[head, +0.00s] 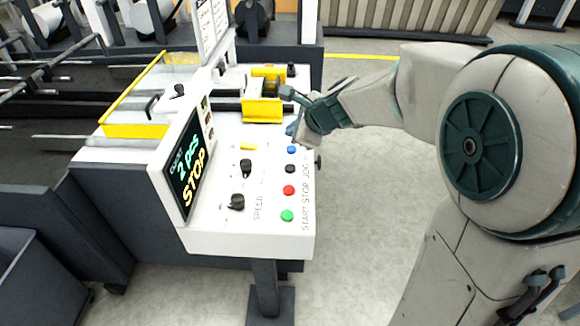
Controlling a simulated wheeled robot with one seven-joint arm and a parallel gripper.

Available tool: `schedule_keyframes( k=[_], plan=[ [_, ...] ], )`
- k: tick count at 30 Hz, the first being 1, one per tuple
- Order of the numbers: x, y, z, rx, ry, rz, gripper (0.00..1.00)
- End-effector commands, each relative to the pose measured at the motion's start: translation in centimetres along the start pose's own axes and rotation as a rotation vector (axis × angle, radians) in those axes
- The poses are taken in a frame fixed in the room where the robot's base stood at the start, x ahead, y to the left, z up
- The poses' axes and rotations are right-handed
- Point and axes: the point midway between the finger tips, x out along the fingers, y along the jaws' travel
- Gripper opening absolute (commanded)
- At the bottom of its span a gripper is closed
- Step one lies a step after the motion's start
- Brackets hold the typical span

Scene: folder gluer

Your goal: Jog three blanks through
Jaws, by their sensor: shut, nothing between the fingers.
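The folder gluer's white control panel (240,225) has a column of buttons along its right side. From the front they are a green button (287,215), a red button (289,190), a black one (290,168) and a blue button (291,150). START, STOP and JOG are printed beside them. The tilted display (188,165) reads "2 pcs" and "STOP". My gripper (293,130) is shut and empty, just behind the blue button; I cannot tell whether it touches the panel. Its tips are small and partly hidden by my wrist. No blanks can be made out.
Black knobs (237,202) stand left of the buttons, by the SPEED label. A yellow guard (262,110) lies beyond them near my gripper. A yellow-framed cover (135,130) is at the left. A dark bin (25,275) stands front left. The floor right of the machine is clear.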

Motion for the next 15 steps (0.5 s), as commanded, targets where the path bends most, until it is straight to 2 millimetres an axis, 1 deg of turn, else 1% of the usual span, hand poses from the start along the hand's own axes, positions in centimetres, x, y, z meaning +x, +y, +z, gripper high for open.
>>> schedule_keyframes(
  k=[8, 15],
  plan=[
    [1.6, 1.2, -1.1, 0.001, 0.000, 0.001, 0.00],
    [3.7, 2.7, -2.7, 0.000, 0.000, 0.001, 0.00]
  ],
)
